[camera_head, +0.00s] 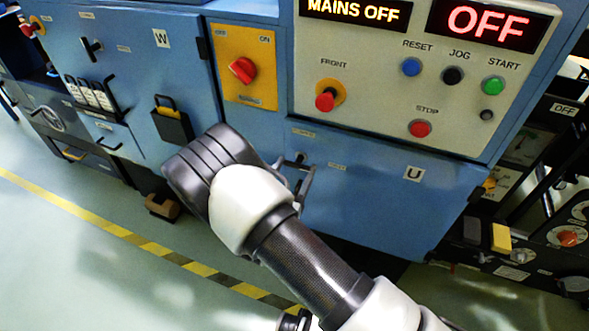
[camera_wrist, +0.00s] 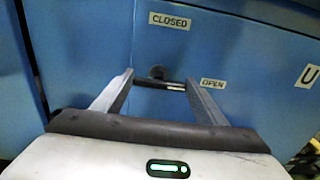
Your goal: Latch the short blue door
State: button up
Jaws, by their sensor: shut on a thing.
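The short blue door (camera_head: 385,195), marked U, fills most of the wrist view (camera_wrist: 230,55) and appears flush with the cabinet front. Its latch handle (camera_wrist: 157,73) is a dark knob with a short bar pointing right, towards the OPEN label (camera_wrist: 213,83). The CLOSED label (camera_wrist: 170,21) is above it. My gripper (camera_wrist: 160,84) has its fingers on either side of the handle and is shut on it. In the head view, my gripper (camera_head: 303,180) is at the door's upper left, its fingers partly hidden by my wrist.
Above the door is a control panel (camera_head: 380,85) with buttons and a MAINS OFF display (camera_head: 355,10).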

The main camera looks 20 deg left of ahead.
jog(key=n, duration=0.3)
jog(key=shift+a+n+p, duration=0.15)
jog(key=shift+n+p, duration=0.2)
jog(key=shift+n, duration=0.05)
jog(key=n+p, duration=0.1)
jog(key=n, duration=0.4)
jog(key=shift+a+n, duration=0.1)
jog(key=shift+n, duration=0.2)
jog(key=n+p, duration=0.1)
jog(key=n, duration=0.3)
jog(key=shift+a, duration=0.1)
jog(key=shift+f+n+p, duration=0.15)
jog(key=shift+n+p, duration=0.15)
jog(key=shift+n, duration=2.1)
jog(key=o, duration=1.1)
jog(key=shift+c, duration=0.2)
